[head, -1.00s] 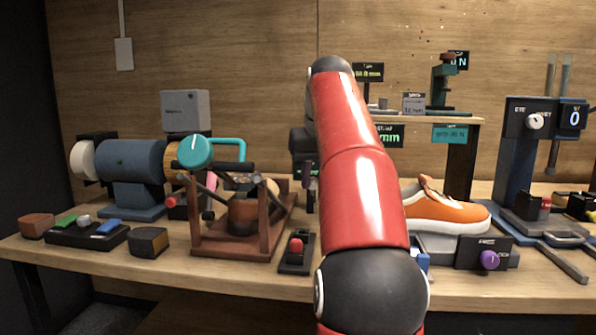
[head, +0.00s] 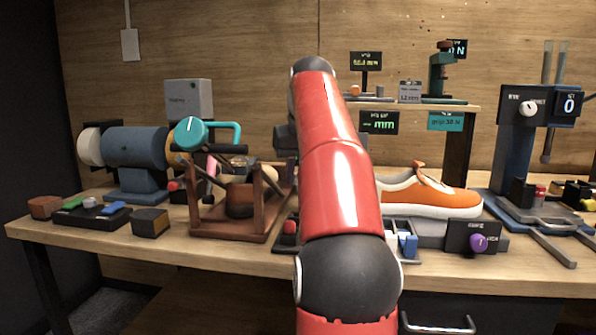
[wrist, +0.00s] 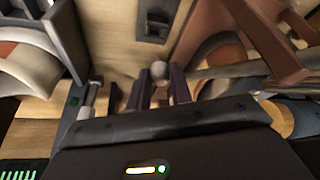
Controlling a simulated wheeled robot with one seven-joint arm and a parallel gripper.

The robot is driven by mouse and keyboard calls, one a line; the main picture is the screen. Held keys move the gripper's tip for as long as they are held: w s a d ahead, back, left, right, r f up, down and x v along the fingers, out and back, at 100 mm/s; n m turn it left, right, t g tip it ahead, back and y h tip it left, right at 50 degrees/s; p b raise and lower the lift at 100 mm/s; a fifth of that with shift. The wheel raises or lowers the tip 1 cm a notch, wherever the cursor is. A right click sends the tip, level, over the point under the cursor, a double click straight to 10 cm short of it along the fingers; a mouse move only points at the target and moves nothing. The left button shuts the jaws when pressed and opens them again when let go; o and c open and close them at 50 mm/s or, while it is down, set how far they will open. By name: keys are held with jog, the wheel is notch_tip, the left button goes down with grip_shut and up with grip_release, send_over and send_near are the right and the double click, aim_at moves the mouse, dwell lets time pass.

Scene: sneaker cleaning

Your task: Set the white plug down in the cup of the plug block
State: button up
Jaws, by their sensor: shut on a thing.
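In the wrist view, my gripper (wrist: 160,88) is shut on a small round pale grey-white thing, which looks like the white plug (wrist: 158,70), held between the dark fingertips. In the head view, the fingers and the plug are hidden behind my red arm. A small dark block with a recess (wrist: 154,22) lies ahead of the fingertips, apart from them; I cannot tell for sure whether it is the plug block. No cup can be made out clearly.
A brown wooden frame (head: 203,222) stands left of my arm. An orange sneaker (head: 430,194) sits at the right, near a purple knob (head: 478,243). A black tray (head: 85,217) with small coloured pieces is at the far left. Bare bench top (head: 240,262) shows along the front.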

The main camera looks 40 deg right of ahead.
jog(key=shift+f+b, duration=1.55)
jog(key=shift+f, duration=0.7)
jog(key=shift+p, duration=0.65)
jog(key=shift+f+b, duration=1.05)
jog(key=shift+f, duration=0.25)
jog(key=o, duration=1)
jog(key=p+v, duration=0.2)
jog(key=v, duration=0.5)
jog(key=shift+s+r+p, duration=0.15)
jog(key=shift+r+p, duration=0.2)
jog(key=shift+s, duration=0.1)
